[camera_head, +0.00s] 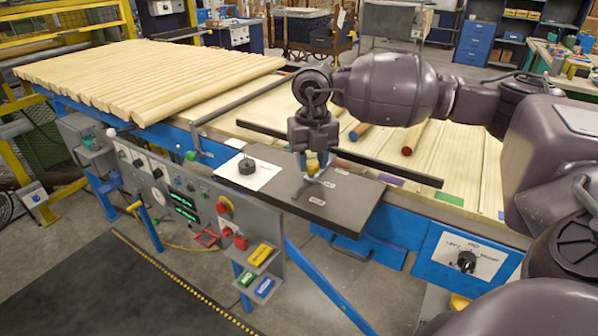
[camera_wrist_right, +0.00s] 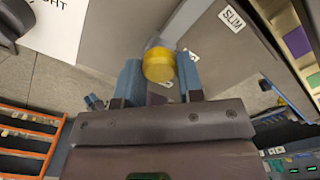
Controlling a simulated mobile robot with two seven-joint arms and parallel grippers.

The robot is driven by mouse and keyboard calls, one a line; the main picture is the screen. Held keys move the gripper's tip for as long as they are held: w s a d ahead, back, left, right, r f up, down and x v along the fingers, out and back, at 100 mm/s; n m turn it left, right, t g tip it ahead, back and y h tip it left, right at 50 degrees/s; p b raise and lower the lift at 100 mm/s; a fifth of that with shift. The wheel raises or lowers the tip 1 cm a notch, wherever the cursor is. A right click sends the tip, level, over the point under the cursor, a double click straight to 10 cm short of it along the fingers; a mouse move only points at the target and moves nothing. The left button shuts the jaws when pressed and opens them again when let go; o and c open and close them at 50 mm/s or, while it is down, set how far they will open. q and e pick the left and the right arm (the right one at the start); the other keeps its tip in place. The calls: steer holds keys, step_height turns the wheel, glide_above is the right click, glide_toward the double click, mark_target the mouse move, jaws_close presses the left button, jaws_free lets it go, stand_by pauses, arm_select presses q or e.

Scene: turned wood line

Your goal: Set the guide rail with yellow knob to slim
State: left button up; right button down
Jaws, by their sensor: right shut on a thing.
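The yellow knob (camera_head: 312,164) stands on a dark grey plate (camera_head: 352,211) on the near side of the line. In the wrist view the round yellow knob (camera_wrist_right: 158,65) sits between the two blue fingers of my right gripper (camera_wrist_right: 159,72), which is shut on it. The right gripper (camera_head: 313,170) comes down from above and partly hides the knob. Several small white labels lie on the plate; the SLIM label (camera_wrist_right: 232,19) is right of the knob in the wrist view. The long dark guide rail (camera_head: 400,172) runs across the wooden bed behind. My left gripper is not in view.
A black knob on a white panel (camera_head: 262,176) is left of my gripper. A control console (camera_head: 180,200) with buttons stands at the left. Turned wood poles (camera_head: 150,80) lie at the back left. A rotary selector (camera_head: 467,260) is on the blue frame at right.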

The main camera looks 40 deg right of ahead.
steer(key=d, duration=0.2)
steer(key=w+d, duration=0.2)
steer(key=d, duration=0.1)
steer(key=shift+w+d+f+b, duration=0.1)
steer(key=shift+w+d+b, duration=0.1)
steer(key=shift+d+b, duration=0.2)
steer(key=shift+w+d, duration=0.1)
steer(key=shift+d, duration=0.15)
steer(key=shift+r, duration=0.25)
steer(key=shift+d, duration=0.1)
steer(key=c, duration=0.8)
jaws_free()
steer(key=shift+d+f, duration=0.1)
steer(key=shift+o, duration=0.2)
